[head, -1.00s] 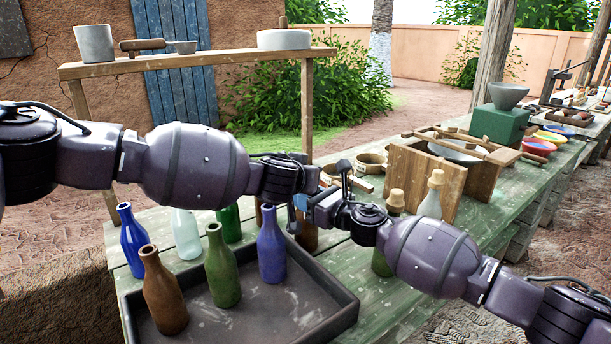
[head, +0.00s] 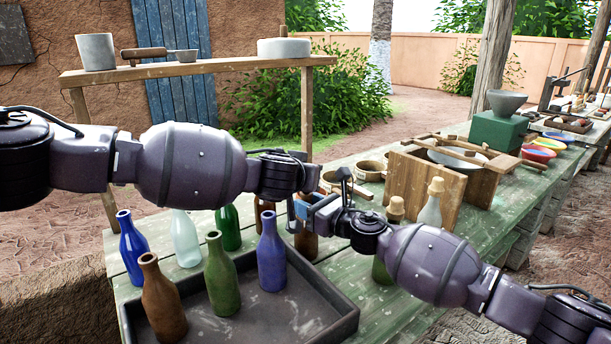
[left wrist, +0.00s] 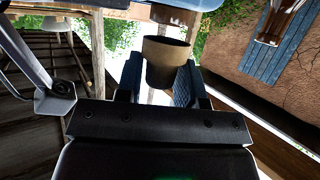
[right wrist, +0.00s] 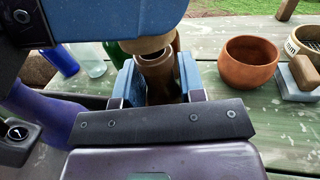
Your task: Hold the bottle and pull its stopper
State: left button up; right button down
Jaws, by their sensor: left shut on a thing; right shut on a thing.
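A brown bottle stands low behind the blue bottle in the head view (head: 306,245). My right gripper (head: 302,210) is shut on its neck, and the bottle's open mouth shows between the blue jaws in the right wrist view (right wrist: 155,63). My left gripper (head: 308,184) is just above the right one and is shut on the tan stopper (left wrist: 165,62). The stopper's lower edge also shows just above the bottle mouth in the right wrist view (right wrist: 146,44). The stopper looks clear of the mouth by a small gap. In the head view the grippers hide the stopper.
A dark tray (head: 300,325) holds a brown bottle (head: 162,300), a green bottle (head: 221,275) and a blue bottle (head: 271,255). More bottles stand behind it. Two corked bottles (head: 431,205) stand right, close by my right arm. A wooden shelf (head: 200,68) rises behind.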

pick_arm(q)
jog(key=shift+f, duration=0.1)
pick_arm(e)
jog(key=shift+f, duration=0.3)
pick_arm(q)
jog(key=shift+r, duration=2)
pick_arm(e)
jog(key=c, duration=0.6)
grip_release()
jog(key=shift+c, duration=0.2)
jog(key=shift+r, duration=0.2)
pick_arm(q)
jog(key=shift+r, duration=0.1)
